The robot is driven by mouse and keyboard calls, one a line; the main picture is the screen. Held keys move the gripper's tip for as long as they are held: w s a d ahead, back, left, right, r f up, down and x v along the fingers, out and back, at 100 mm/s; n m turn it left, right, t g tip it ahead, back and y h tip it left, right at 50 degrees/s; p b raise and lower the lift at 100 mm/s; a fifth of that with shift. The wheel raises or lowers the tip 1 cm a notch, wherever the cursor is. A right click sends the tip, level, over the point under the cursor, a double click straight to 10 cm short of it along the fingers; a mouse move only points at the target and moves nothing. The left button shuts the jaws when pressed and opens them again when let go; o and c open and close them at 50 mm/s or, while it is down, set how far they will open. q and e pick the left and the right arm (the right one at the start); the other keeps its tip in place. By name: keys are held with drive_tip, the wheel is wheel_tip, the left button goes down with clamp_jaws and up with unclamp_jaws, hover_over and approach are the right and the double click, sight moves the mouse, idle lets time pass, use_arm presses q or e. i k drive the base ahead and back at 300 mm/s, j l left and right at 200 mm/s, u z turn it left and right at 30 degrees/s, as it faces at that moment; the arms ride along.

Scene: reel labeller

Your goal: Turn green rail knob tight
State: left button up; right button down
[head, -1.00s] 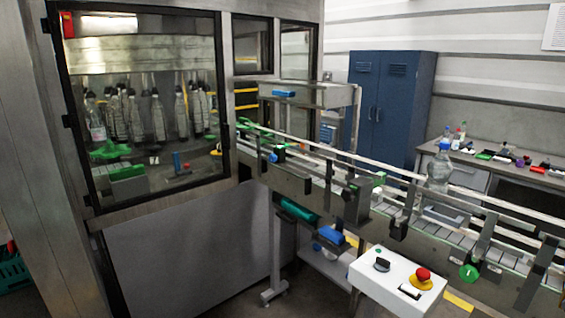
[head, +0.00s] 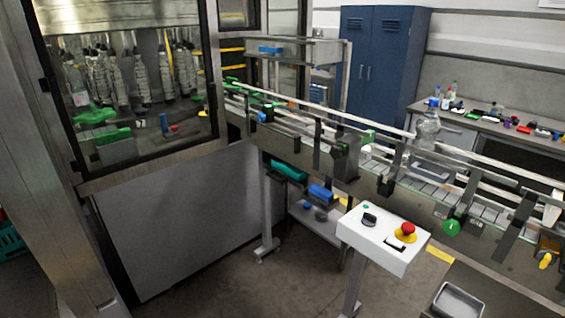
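The green rail knob (head: 452,227) is a round green disc on the near side of the conveyor (head: 408,187), at the right of the head view. A pale mark shows on its face. It sits low on the conveyor's side, right of the white control box. How tight it is cannot be seen. Neither of my grippers shows in the head view, and nothing touches the knob.
A white control box (head: 372,244) with a red emergency button (head: 407,229) stands in front of the conveyor, left of the knob. A metal tray (head: 458,300) lies at the lower right. Floor is free below the glazed machine.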

sight(451, 227)
drive_tip(key=z, duration=1.95)
drive_tip(key=j+z, duration=0.35)
drive_tip(key=j, duration=0.2)
drive_tip(key=j+z, duration=0.4)
drive_tip(key=j, duration=0.15)
drive_tip(key=k, duration=0.05)
